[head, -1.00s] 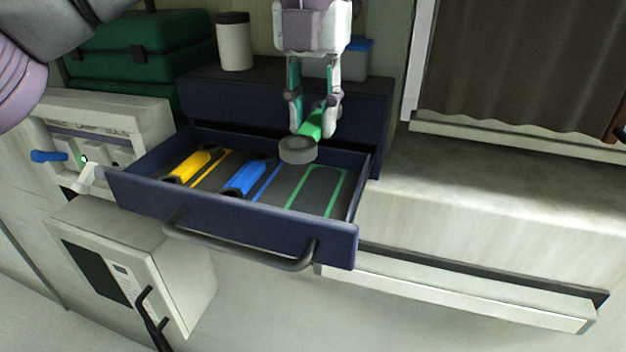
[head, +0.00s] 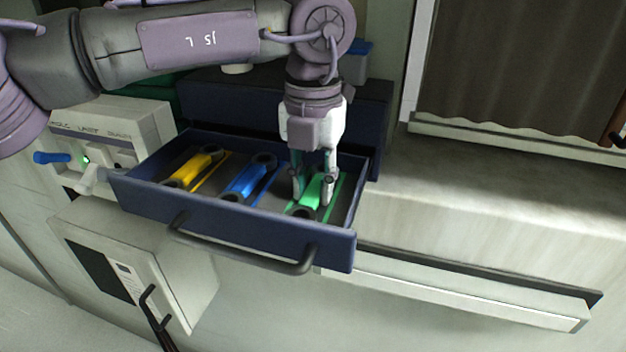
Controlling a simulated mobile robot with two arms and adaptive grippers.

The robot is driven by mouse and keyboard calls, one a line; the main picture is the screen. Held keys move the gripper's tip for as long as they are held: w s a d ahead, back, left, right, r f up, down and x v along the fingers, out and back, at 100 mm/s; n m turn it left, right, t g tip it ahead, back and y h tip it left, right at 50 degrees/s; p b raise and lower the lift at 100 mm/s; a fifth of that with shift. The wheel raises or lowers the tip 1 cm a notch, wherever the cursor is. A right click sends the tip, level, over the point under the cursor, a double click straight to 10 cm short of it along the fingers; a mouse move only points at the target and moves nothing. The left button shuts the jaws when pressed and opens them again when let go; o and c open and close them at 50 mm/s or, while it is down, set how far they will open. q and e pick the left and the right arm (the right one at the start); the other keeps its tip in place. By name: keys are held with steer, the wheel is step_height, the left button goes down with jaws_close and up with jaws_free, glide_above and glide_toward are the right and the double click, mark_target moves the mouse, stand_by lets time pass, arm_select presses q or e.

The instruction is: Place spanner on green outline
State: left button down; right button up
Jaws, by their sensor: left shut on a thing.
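The green spanner (head: 314,191) is inside the open drawer, in its right part. Its dark near end (head: 300,211) points toward the drawer front. My left gripper (head: 313,198) points down and is shut on the green spanner. The green outline (head: 336,198) shows as thin lines beside and around the spanner, partly hidden by the gripper and spanner. The spanner lies at or very close to the drawer floor; I cannot tell whether it touches. My right gripper is not in view.
The navy drawer (head: 230,223) also holds a yellow spanner (head: 196,165) and a blue spanner (head: 247,178) to the left. Drawer walls stand close around my gripper. A control box (head: 110,130) is at left. The pale worktop (head: 480,200) at right is clear.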

mark_target(314, 191)
arm_select(q)
steer(key=c, duration=1.1)
jaws_free()
steer(key=shift+f, duration=0.1)
steer(key=shift+o, duration=0.9)
steer(key=shift+r, duration=0.45)
step_height(314, 191, up, 11)
steer(key=b, duration=0.2)
steer(key=shift+r, duration=0.2)
